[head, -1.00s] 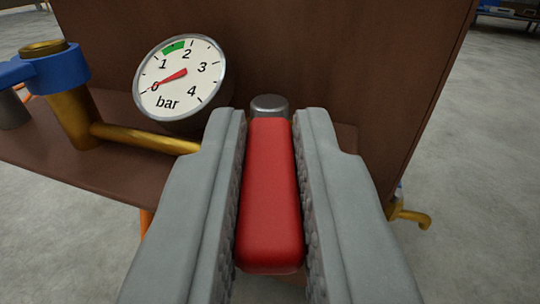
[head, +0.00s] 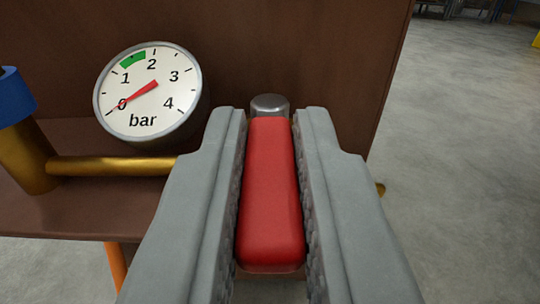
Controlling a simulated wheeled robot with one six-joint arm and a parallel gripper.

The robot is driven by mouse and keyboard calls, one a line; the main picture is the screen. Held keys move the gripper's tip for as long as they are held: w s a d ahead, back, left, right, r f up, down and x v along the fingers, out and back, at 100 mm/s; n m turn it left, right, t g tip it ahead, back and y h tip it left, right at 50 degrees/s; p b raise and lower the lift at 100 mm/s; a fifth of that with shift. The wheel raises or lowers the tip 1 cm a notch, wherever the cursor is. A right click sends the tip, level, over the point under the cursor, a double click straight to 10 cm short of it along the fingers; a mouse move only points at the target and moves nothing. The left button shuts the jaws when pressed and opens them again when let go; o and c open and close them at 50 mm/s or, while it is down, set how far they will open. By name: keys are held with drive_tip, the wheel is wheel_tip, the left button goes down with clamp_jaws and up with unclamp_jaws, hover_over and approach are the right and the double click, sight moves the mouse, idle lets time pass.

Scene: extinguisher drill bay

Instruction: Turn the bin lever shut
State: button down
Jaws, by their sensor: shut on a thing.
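The red lever handle (head: 270,195) with a grey metal end (head: 270,104) lies between the two grey fingers of my gripper (head: 270,190) in the head view. My gripper is shut on it, with a finger pressed along each side. The handle points from the brown cabinet toward me. The valve body behind the handle is mostly hidden by the fingers. A round dial marked bar (head: 150,92) sits left of the handle, its red needle at 0, and its green band lies between 1 and 2.
A brass pipe (head: 110,166) runs below the dial to a blue-topped brass fitting (head: 20,150) at the left. The brown panel (head: 290,50) stands behind the lever. An orange pipe (head: 116,265) hangs below the shelf (head: 75,215). Grey floor (head: 460,170) is open at the right.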

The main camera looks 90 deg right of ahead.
drive_tip(key=c, duration=1.4)
unclamp_jaws()
drive_tip(key=a, duration=1.7)
drive_tip(key=shift+s+a, duration=0.15)
drive_tip(key=shift+s, duration=0.25)
